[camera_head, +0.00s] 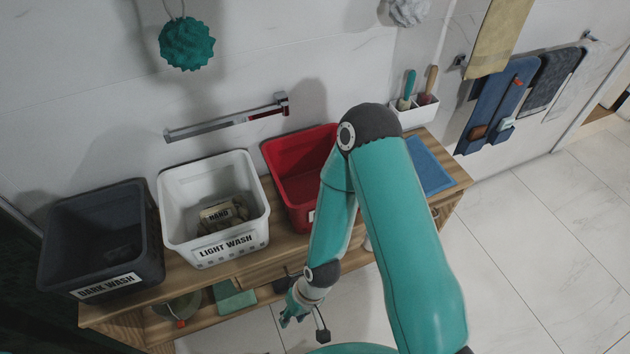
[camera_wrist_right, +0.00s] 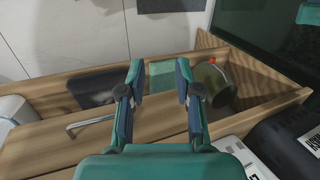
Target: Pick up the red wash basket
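The red wash basket (camera_head: 298,187) stands on the wooden bench (camera_head: 456,172), to the right of the white basket. It is empty as far as I can see; my right arm hides its right part. My right gripper (camera_head: 303,313) is low in front of the bench, below and apart from the red basket. In the right wrist view my right gripper (camera_wrist_right: 160,82) has its two fingers spread with nothing between them, facing the lower shelf. The red basket is not seen in that view. My left gripper is not in view.
The white LIGHT WASH basket (camera_head: 181,188) and dark DARK WASH basket (camera_head: 59,224) stand to the left. A blue towel (camera_head: 430,168) lies to the right. The lower shelf holds a green cloth (camera_wrist_right: 161,73) and a round green container (camera_wrist_right: 222,92). A towel bar (camera_head: 225,121) is behind.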

